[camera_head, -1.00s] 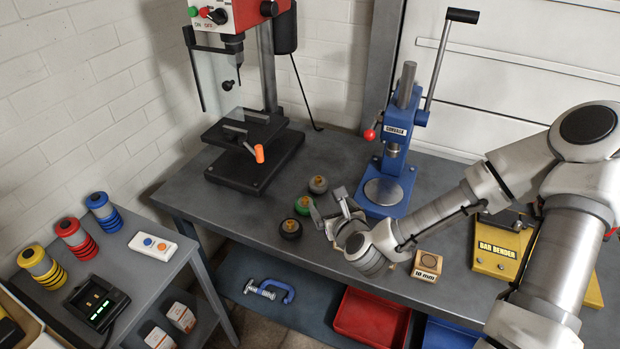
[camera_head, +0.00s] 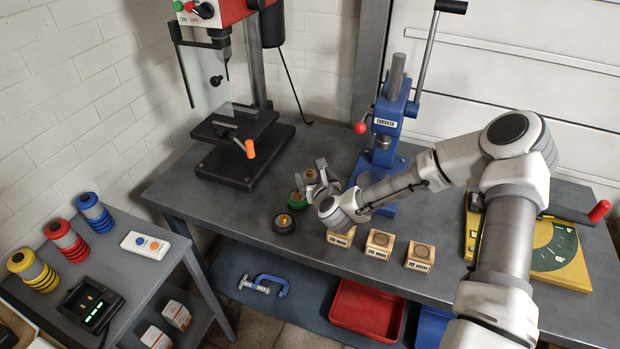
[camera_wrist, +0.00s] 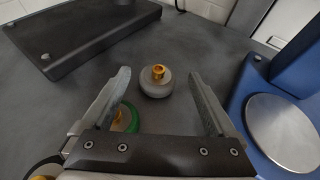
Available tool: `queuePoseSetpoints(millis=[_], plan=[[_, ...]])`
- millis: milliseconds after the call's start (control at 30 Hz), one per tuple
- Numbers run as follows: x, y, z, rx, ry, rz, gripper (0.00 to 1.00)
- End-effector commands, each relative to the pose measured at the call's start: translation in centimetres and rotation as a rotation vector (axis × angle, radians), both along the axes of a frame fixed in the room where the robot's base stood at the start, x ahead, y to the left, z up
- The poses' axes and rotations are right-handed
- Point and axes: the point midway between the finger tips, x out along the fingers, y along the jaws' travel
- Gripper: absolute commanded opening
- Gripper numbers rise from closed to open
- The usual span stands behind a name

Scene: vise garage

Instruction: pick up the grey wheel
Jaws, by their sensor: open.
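The grey wheel (camera_wrist: 155,86) with a brass hub stands on the workbench, ahead of and roughly between my open fingertips in the wrist view. In the head view the grey wheel (camera_head: 310,175) is partly covered by my gripper (camera_head: 318,176). My gripper is open and empty, with no contact visible. The green wheel (camera_head: 297,201) sits just in front of the grey one; in the wrist view the green wheel (camera_wrist: 128,117) is partly hidden behind the left finger. The black wheel (camera_head: 284,223) is nearer the bench's front edge.
The blue press (camera_head: 388,130) stands close to the right of my gripper. The drill press base (camera_head: 240,160) is to the left. Wooden blocks (camera_head: 379,244) line the front of the bench, and a yellow bar bender (camera_head: 550,250) is at the right. The bench left of the wheels is clear.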

Motion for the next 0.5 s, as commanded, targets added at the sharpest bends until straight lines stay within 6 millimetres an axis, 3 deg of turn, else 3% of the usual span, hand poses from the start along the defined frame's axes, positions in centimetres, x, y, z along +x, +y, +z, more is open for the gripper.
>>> queuePoseSetpoints(millis=[500], plan=[[4.3,1.0,-2.6,0.000,0.000,0.000,0.93]])
